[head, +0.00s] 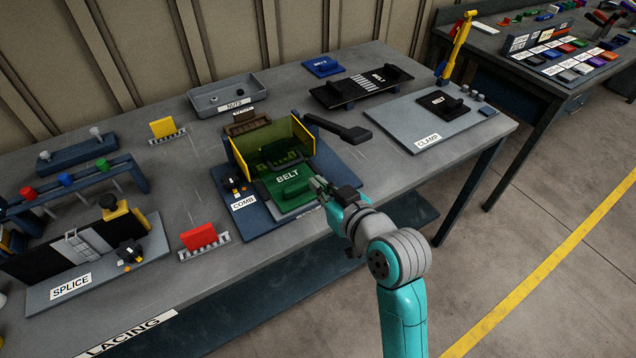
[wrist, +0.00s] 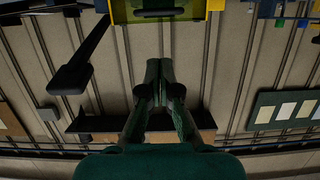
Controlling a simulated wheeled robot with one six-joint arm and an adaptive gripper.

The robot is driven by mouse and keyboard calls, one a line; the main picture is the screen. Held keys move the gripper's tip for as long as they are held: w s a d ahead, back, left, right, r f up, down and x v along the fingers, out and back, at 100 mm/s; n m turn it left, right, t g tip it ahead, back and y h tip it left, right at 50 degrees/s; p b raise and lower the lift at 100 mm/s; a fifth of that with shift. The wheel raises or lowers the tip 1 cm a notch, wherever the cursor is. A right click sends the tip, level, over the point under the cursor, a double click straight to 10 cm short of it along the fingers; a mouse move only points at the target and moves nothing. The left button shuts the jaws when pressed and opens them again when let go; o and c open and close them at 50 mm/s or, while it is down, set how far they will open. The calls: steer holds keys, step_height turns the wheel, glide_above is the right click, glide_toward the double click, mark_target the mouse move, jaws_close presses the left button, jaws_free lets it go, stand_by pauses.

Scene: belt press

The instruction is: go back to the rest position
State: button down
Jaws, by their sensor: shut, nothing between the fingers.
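My gripper (head: 320,186) is at the front edge of the workbench, right beside the green belt block (head: 291,187) of the comb station. In the wrist view my gripper (wrist: 160,70) has its fingers together, with nothing between them. My teal arm reaches up to it from the lower right in the head view. Whether the fingertips touch the belt block cannot be told from these frames.
The comb station has yellow side walls (head: 303,135) and a black lever (head: 338,127) sticking out to the right. A clamp plate (head: 409,129) lies to the right, a splice board (head: 95,262) to the left. Open floor (head: 540,260) lies right of the bench.

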steer(key=s+d+f+m+t+h, duration=0.2)
steer(key=s+d+f+m+h, duration=0.3)
steer(key=s+d+f, duration=1)
steer(key=s+d+r+m+h, duration=0.1)
steer(key=s+d, duration=0.1)
steer(key=s, duration=1.1)
steer(key=s+d+r+h, duration=0.1)
steer(key=s+d+h, duration=0.1)
steer(key=s, duration=1.2)
steer(key=shift+d+m, duration=0.4)
steer(key=shift+d, duration=0.25)
